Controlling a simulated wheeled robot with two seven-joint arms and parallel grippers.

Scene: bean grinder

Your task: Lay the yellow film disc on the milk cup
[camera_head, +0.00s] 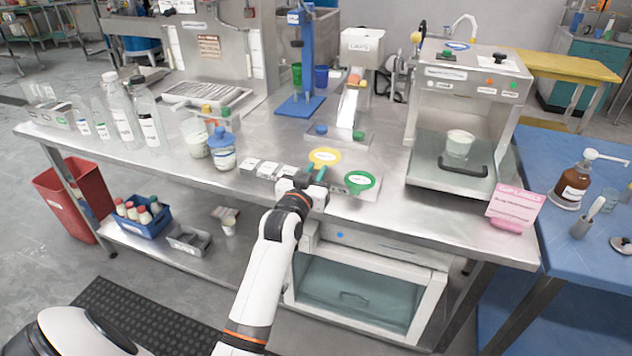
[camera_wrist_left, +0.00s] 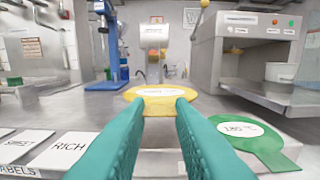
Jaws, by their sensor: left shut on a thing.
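The yellow film disc (camera_head: 325,156) has a white label and lies level at the front of the steel table. It also shows in the left wrist view (camera_wrist_left: 158,92), at the fingertips. My left gripper (camera_head: 318,174) has teal fingers and is shut on the disc's near edge. I cannot tell if the disc still touches its pale holder. A clear cup with whitish contents (camera_head: 459,143), seemingly the milk cup, stands upright on the machine's tray to the right, apart from the disc. My right gripper is not in view.
A green film disc (camera_head: 358,181) lies just right of my left gripper. The sealing machine (camera_head: 470,85) encloses the cup from above and behind. A blue-lidded jar (camera_head: 222,150) and label cards (camera_head: 268,168) are to the left. A pink sign (camera_head: 515,205) stands front right.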

